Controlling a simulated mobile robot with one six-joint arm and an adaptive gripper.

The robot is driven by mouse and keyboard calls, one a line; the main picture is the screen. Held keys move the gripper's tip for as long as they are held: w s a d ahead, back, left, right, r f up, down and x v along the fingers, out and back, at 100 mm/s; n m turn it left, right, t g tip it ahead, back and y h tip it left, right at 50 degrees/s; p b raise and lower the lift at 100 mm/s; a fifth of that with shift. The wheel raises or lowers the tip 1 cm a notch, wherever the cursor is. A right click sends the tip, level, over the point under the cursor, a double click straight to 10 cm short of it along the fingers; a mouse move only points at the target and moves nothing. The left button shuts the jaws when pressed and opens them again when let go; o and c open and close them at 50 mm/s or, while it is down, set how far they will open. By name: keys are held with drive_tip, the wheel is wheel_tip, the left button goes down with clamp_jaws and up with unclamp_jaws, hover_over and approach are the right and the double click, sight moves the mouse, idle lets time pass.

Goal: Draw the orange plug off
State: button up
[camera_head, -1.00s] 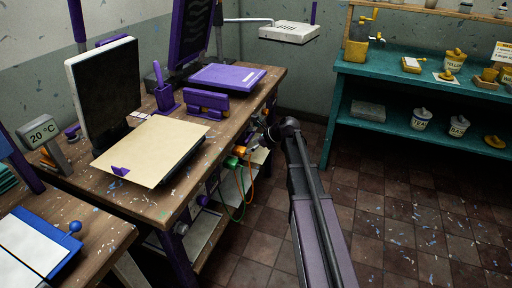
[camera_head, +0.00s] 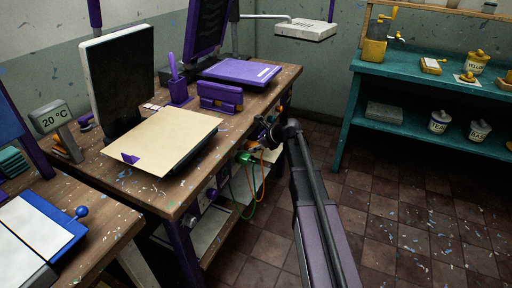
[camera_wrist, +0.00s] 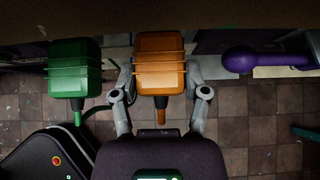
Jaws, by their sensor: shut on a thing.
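The orange plug (camera_wrist: 160,62) is a ribbed block in the middle of the wrist view, with an orange cable stub pointing towards me. My gripper (camera_wrist: 160,76) is shut on it, one finger against each side. In the head view my gripper (camera_head: 266,134) is at the right side of the workbench, below its top, and largely hides the plug. An orange cable (camera_head: 263,163) hangs below it. The plug's far end is under the dark edge at the top of the wrist view, so I cannot tell whether it is still seated.
A green plug (camera_wrist: 75,68) with a green cable is just left of the orange one; it also shows in the head view (camera_head: 244,157). A purple knob (camera_wrist: 240,60) juts out to the right. The workbench (camera_head: 150,193) is on the left; open tiled floor (camera_head: 385,205) is on the right.

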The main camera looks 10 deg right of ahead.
drive_tip(key=shift+s+d, duration=0.25)
drive_tip(key=shift+d, duration=0.1)
idle(0.5)
drive_tip(key=shift+s+d, duration=0.75)
drive_tip(key=shift+d, duration=0.3)
drive_tip(key=shift+s+d, duration=0.7)
drive_tip(key=shift+d, duration=0.3)
drive_tip(key=shift+r, duration=0.15)
